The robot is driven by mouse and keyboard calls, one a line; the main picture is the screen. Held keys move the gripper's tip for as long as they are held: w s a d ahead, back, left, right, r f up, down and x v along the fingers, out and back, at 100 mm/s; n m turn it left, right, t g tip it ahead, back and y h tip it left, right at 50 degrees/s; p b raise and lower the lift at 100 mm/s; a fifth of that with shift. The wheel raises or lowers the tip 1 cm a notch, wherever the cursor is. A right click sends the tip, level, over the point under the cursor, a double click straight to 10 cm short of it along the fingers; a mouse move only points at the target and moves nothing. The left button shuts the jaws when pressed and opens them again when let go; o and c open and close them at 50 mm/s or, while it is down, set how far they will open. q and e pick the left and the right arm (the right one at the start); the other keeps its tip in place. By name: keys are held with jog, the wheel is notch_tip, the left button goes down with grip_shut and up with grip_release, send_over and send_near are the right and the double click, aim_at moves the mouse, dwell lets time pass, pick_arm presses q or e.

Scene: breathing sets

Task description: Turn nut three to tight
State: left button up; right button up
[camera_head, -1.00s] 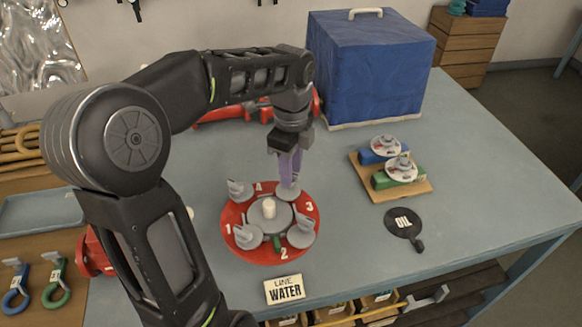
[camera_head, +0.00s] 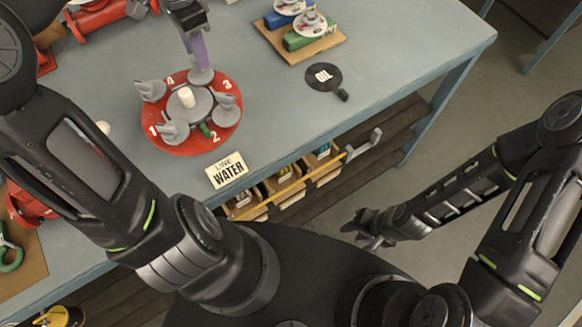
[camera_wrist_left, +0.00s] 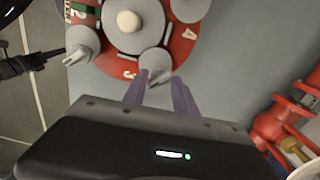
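The red round flange (camera_head: 191,146) bears numbers 1 to 4 and several grey wing nuts around a grey hub with a white centre. The number 3 lies between the far wing nut (camera_head: 201,75) and the right wing nut (camera_head: 224,105), so I cannot tell by number alone which is nut three. My left gripper (camera_head: 200,66) points down at the far nut. In the left wrist view its purple fingers (camera_wrist_left: 160,80) stand apart, either side of that nut's tab (camera_wrist_left: 158,76), with gaps showing. My right gripper (camera_head: 362,229) is empty beyond the table's front edge, its fingers seemingly spread.
A "LINE WATER" sign (camera_head: 227,171) lies in front of the flange. Red valve parts (camera_wrist_left: 275,128) show in the wrist view. Bins (camera_head: 283,181) sit below the table edge.

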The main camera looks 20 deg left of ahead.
pick_arm(q)
jog(key=n, duration=0.4)
jog(key=shift+a+f+n, duration=0.1)
jog(key=shift+n, duration=0.2)
jog(key=n+b, duration=0.1)
jog(key=n, duration=0.2)
jog(key=shift+n, duration=0.4)
notch_tip(320, 180, up, 6)
jog(key=shift+r, duration=0.15)
jog(key=shift+s+r+p, duration=0.1)
jog(key=shift+r+p, duration=0.25)
jog(key=shift+r, duration=0.55)
